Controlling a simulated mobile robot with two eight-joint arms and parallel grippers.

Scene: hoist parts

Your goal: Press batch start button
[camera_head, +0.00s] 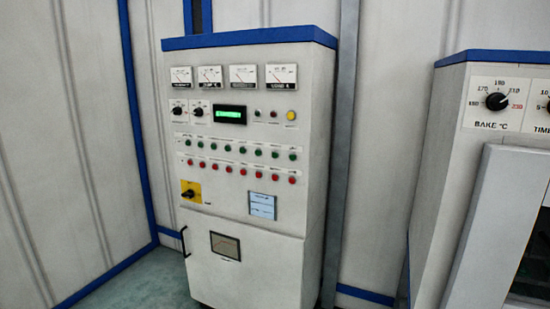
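A white control cabinet (243,185) with a blue top edge stands at the middle left. Its front carries a row of green buttons (228,148) above a row of red buttons (230,168). A larger yellow button or lamp (292,115) sits at the upper right, beside two small dark round parts. The labels are too small to read, so I cannot tell which one is batch start. Neither of my grippers is in view.
The cabinet also has gauges (243,74), a green display (230,114), a black switch on a yellow plate (190,191) and a door handle (184,242). An oven-like unit (440,130) with a "BAKE °C" dial (497,101) stands at right. Some floor (150,285) shows at lower left.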

